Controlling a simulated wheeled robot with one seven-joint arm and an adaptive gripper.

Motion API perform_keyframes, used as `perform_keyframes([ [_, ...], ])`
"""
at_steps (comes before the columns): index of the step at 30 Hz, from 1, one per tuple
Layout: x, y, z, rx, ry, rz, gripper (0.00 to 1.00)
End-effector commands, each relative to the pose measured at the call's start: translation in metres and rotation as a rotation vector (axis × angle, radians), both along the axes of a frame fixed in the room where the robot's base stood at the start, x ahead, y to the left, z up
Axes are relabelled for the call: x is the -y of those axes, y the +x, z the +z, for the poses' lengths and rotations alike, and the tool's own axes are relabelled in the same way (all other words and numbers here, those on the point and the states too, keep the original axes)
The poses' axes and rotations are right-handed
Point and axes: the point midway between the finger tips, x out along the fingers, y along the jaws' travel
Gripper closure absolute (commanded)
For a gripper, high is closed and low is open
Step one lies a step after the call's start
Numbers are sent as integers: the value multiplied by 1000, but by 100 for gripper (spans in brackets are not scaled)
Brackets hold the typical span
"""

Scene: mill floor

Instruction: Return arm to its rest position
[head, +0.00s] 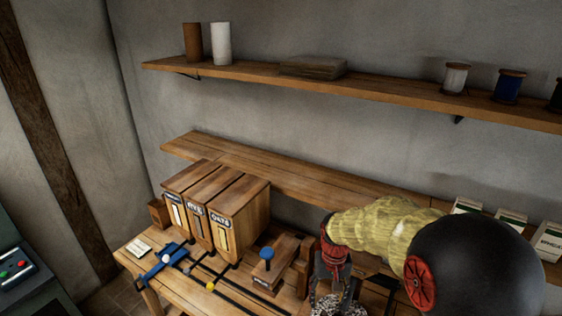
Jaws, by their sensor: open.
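My arm reaches in from the lower right, with a black rounded link, a yellow sleeve and a red cuff. My gripper (331,284) hangs below the cuff at the bottom edge, over the right part of the bench, and is open. Its fingertips are hard to make out, and I see nothing clearly held. A black-and-white speckled patch shows right below it at the frame's edge; I cannot tell what it is.
The wooden bench (128,262) carries labelled wooden bins (236,226), a blue device (163,263) on dark rails and a blue-knobbed wooden block (270,270) close left of my gripper. Shelves (290,181) run behind; small boxes (511,219) stand right. A control panel (18,265) is far left.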

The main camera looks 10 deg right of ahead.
Motion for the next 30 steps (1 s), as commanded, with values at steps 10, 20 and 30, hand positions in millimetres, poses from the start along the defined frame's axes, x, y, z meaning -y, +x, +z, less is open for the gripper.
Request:
perform_keyframes([
  [10,0,-82,12,-14,1,49,45],
  [20,-1,-155,13,166,-6,81,45],
  [30,-1,-207,-11,406,-17,87,45],
])
